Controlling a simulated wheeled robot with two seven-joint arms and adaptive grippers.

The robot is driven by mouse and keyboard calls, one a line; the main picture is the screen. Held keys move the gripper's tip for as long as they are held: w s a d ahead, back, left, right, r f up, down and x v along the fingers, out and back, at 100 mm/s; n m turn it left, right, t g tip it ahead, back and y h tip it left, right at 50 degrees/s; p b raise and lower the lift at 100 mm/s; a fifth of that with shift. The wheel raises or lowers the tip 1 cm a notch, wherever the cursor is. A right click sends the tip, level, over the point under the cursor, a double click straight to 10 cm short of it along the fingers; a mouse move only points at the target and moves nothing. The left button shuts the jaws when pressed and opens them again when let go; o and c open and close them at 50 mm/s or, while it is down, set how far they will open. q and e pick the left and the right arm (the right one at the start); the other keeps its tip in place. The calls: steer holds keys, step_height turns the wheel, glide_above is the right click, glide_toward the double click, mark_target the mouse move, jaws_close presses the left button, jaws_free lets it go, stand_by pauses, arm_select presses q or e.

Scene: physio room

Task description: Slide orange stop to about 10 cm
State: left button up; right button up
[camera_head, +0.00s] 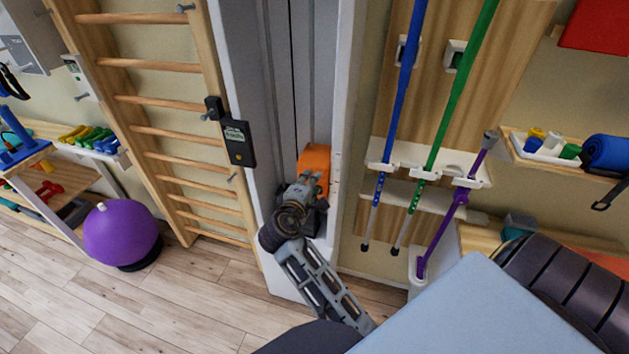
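The orange stop (315,161) is a block in the pale upright channel (345,110), low on it. Small marks show on the channel's right edge beside the stop, too small to read. My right gripper (307,187) is at the lower front of the stop and hides part of it. Its arm reaches up from the bottom of the view. I cannot tell whether the fingers touch the stop or how far apart they are. My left gripper is not in view.
Wooden wall bars (165,130) and a black labelled box (238,143) stand left of the channel. Blue, green (455,95) and purple poles hang at right. A pale blue-grey surface (480,315) fills the lower right.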

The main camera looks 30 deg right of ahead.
steer(key=shift+b+x, duration=0.5)
steer(key=shift+x, duration=1.5)
jaws_close()
